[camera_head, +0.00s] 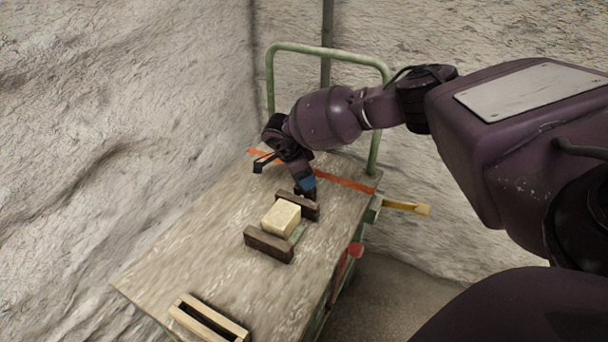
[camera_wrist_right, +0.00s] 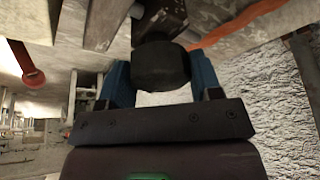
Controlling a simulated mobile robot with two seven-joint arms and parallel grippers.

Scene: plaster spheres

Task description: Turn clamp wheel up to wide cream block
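The wide cream block (camera_head: 281,217) sits on the cart top between two dark brown clamp jaws, the near jaw (camera_head: 268,245) and the far jaw (camera_head: 311,210). I cannot tell whether both jaws touch it. My right gripper (camera_head: 306,187) reaches down just behind the far jaw. In the right wrist view, its blue fingers (camera_wrist_right: 160,83) stand on both sides of the dark round clamp wheel (camera_wrist_right: 160,66) and appear closed against it. In the head view the wheel is mostly hidden by the gripper. My left gripper is not in view.
The cart's wooden top (camera_head: 200,245) has a green handle rail (camera_head: 330,50) at the back and an orange stripe (camera_head: 345,183). A slotted wooden frame (camera_head: 208,318) lies at the near end.

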